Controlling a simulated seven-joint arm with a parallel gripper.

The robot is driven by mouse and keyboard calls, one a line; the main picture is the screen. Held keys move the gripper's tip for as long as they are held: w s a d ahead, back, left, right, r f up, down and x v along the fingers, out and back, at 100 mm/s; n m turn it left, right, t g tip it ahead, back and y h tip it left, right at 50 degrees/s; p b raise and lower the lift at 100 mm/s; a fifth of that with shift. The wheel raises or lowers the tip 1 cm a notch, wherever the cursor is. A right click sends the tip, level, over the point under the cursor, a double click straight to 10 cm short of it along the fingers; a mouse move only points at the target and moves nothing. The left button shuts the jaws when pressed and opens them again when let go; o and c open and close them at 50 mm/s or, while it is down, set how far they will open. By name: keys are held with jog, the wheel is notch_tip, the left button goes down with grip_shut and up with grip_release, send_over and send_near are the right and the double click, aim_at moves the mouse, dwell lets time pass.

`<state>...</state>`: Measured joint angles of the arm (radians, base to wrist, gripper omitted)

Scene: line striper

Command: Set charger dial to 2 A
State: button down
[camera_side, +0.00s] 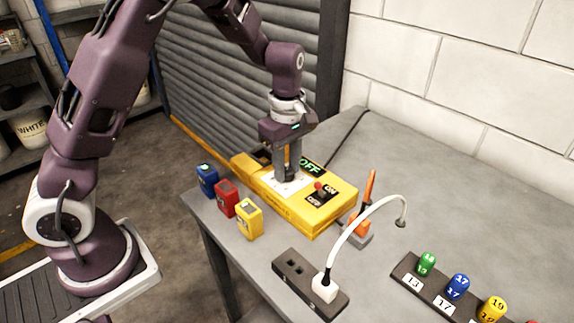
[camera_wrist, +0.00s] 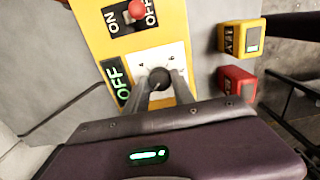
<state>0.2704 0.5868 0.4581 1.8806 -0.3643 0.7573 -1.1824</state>
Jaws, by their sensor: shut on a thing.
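The yellow charger (camera_side: 322,213) sits on the grey table, with a white dial plate, a black "OFF" display with green letters (camera_side: 311,167) and a red-tipped ON switch (camera_side: 320,191). My gripper (camera_side: 287,178) points down over the dial plate. In the wrist view my gripper (camera_wrist: 160,84) has its fingers on both sides of the round black dial knob (camera_wrist: 159,78) and is shut on it. The white dial plate (camera_wrist: 172,57) shows around the knob, but its marks are too small to read. The display (camera_wrist: 117,82) reads OFF in the wrist view too.
Blue (camera_side: 207,180), red (camera_side: 227,198) and yellow (camera_side: 249,219) battery packs stand left of the charger. A dark socket block (camera_side: 291,268) with a white curved cable (camera_side: 358,222) and an orange-handled tool (camera_side: 367,190) are nearby. A numbered rack (camera_side: 432,289) lies front right. The back right table is clear.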

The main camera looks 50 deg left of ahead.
aim_at(287, 170)
jog(key=c, duration=1.1)
grip_release()
jog(key=shift+o, duration=0.2)
jog(key=shift+r, duration=0.1)
notch_tip(287, 170, up, 6)
jog(key=shift+r, duration=0.5)
